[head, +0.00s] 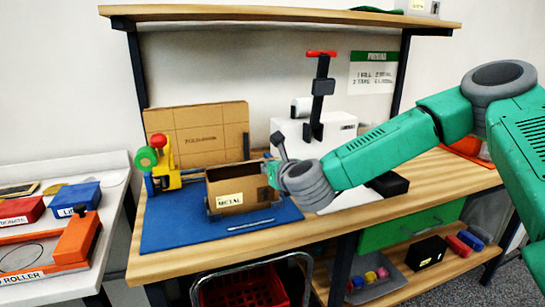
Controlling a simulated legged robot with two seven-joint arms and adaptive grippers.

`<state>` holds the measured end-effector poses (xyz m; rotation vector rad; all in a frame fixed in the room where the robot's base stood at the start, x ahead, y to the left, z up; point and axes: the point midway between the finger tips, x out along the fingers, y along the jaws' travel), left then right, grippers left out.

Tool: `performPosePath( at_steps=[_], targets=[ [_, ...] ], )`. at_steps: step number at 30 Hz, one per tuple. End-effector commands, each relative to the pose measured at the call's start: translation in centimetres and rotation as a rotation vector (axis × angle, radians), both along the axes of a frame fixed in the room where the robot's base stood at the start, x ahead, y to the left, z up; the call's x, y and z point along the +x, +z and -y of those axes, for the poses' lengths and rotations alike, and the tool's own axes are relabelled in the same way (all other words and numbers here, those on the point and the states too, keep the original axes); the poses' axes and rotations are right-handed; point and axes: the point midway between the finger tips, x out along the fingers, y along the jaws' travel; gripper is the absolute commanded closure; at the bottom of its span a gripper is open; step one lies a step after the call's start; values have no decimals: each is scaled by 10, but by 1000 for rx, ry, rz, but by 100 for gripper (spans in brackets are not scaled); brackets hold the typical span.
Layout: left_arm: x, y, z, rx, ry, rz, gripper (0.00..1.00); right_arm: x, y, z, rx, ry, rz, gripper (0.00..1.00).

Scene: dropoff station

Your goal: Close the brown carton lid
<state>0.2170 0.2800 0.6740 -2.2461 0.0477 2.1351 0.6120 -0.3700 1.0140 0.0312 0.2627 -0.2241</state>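A small open brown carton (214,189) labelled METAL stands on the blue mat (170,236) on the wooden workbench. A large brown cardboard panel (201,137) with printed writing stands upright behind it; I cannot tell whether it is joined to the carton. My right arm reaches in from the right, and my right gripper (272,171) is at the carton's right end, overlapping it in the picture. Its fingers are small and partly hidden, so I cannot tell whether they touch the carton or are open. My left gripper is not in view.
A yellow, red and green device (161,165) stands left of the carton. A white unit with a black, red-handled press (321,90) stands behind my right arm. A side table (75,180) at left holds coloured boxes. A red crate (245,289) is below the bench.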

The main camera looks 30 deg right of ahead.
Motion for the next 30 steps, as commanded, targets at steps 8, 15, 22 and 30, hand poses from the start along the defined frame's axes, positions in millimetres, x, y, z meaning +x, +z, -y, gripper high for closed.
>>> performPosePath(
  at_steps=[8,15,22,30],
  targets=[
    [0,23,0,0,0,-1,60,6,14,3,25,-1,-103,100],
    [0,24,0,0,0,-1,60,9,18,4,24,-2,-101,100],
    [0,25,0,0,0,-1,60,10,19,4,23,-2,-101,100],
    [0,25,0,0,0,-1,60,10,19,4,23,-2,-101,100]
  ],
)
